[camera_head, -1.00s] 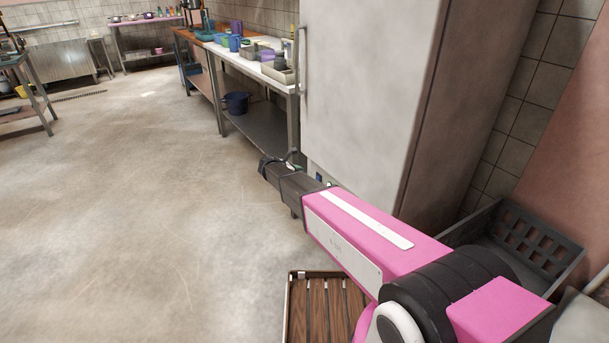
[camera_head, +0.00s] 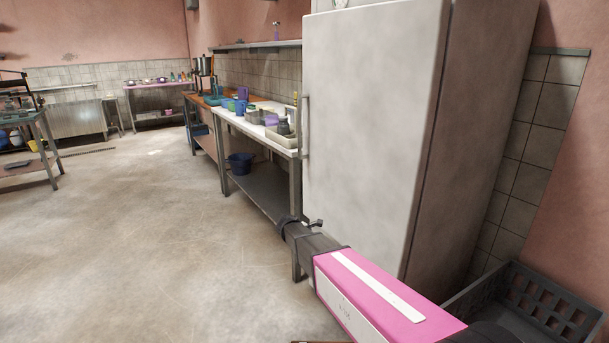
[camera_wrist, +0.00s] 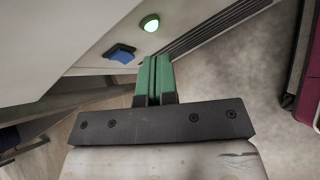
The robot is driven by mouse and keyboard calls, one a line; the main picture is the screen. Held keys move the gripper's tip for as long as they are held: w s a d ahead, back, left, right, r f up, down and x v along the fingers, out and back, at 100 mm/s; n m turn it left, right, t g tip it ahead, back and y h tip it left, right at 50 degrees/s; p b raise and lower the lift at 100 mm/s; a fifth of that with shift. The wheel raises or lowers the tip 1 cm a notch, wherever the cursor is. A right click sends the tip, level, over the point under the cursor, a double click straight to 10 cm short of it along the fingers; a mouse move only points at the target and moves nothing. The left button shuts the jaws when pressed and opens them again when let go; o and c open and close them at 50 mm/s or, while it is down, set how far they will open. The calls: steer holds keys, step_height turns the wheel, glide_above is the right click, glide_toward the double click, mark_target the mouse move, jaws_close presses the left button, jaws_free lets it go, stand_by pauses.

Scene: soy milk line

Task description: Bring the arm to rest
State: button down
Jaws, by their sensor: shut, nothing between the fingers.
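My gripper (camera_wrist: 154,80) shows in the wrist view as two green fingers pressed together, with nothing between them. In the wrist view the fingertips point toward the base of a pale cabinet panel with a lit green button (camera_wrist: 149,23) and a blue switch (camera_wrist: 121,53). I cannot tell whether they touch it.
A dark plastic crate (camera_head: 535,300) stands on the right beside the fridge. A white-topped table (camera_head: 285,141) with containers stands left of the fridge, with a blue bucket (camera_head: 240,162) on its lower shelf. Open floor (camera_head: 150,250) fills the left.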

steer(key=s+d+r+m+g+y, duration=0.1)
steer(key=s+d+m+y, duration=0.2)
steer(key=s, duration=0.6)
steer(key=s+d+r+m+g+y, duration=0.1)
steer(key=s+d+m+g+y, duration=0.1)
steer(key=s+d+m, duration=0.5)
steer(key=s+d+r+m+g+y, duration=0.1)
steer(key=s+d+m+y, duration=0.3)
steer(key=s+m, duration=0.5)
steer(key=shift+s+d+r, duration=0.35)
steer(key=shift+s+d, duration=0.45)
steer(key=shift+s, duration=0.1)
